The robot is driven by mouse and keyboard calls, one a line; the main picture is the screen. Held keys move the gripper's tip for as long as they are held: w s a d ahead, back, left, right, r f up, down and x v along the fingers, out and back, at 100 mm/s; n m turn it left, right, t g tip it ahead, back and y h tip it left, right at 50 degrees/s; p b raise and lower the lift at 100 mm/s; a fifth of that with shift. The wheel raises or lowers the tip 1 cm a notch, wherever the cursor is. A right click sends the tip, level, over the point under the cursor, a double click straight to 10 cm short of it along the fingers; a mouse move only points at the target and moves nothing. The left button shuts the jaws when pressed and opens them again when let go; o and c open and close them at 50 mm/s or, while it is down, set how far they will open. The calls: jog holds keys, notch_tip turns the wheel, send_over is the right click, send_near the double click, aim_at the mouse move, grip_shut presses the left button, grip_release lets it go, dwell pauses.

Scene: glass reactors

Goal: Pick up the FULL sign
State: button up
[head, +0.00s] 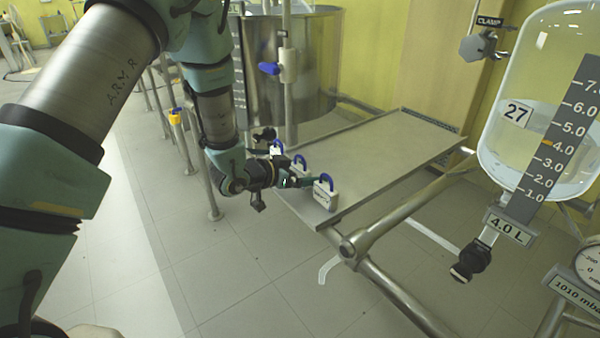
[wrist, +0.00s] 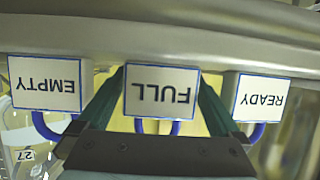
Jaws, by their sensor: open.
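The FULL sign (wrist: 161,92) is a white plate with a blue edge and a blue loop handle. It appears upside down in the middle of the wrist view. In the head view it is the middle of three signs (head: 299,163) on the tray's left edge, its lettering unreadable there. My gripper (wrist: 162,82) is open, with one teal finger on each side of the FULL sign. I cannot tell whether the fingers touch it. In the head view my gripper (head: 285,167) is at the row of signs. Part of the sign's handle is hidden by my gripper.
The EMPTY sign (wrist: 45,84) and READY sign (wrist: 262,98) flank it closely in the wrist view. The metal tray (head: 390,150) is otherwise bare. A steel vessel (head: 312,60) stands behind, a glass reactor (head: 530,110) at right, and a metal rail (head: 385,290) in front.

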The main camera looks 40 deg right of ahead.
jog(key=shift+c, duration=0.2)
jog(key=c, duration=1.1)
jog(key=shift+r, duration=0.15)
jog(key=shift+c, duration=0.2)
